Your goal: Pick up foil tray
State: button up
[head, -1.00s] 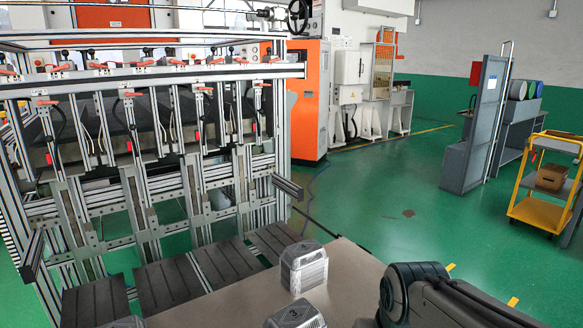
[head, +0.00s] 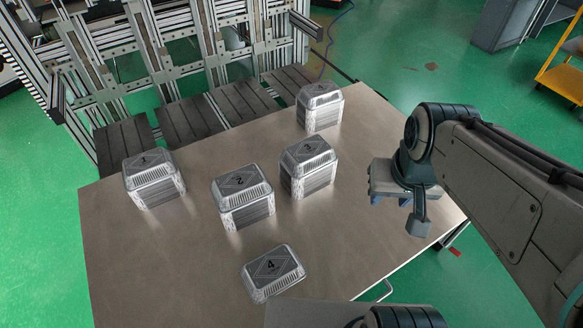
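Several silver foil trays with dark numbered tops are on the table (head: 120,250). A low foil tray marked 4 (head: 273,272) lies near the front. My gripper (head: 390,201) hangs over the right part of the table, apart from all the foil pieces. Its blue fingertips show a gap between them, with nothing seen in it.
A metal frame rack (head: 200,60) with dark slatted shelves (head: 190,130) stands right behind the table. A yellow cart (head: 565,75) is at the far right on the green floor. The table's left front and the area around my gripper are clear.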

aim_at(272, 272)
jog(key=u, duration=1.15)
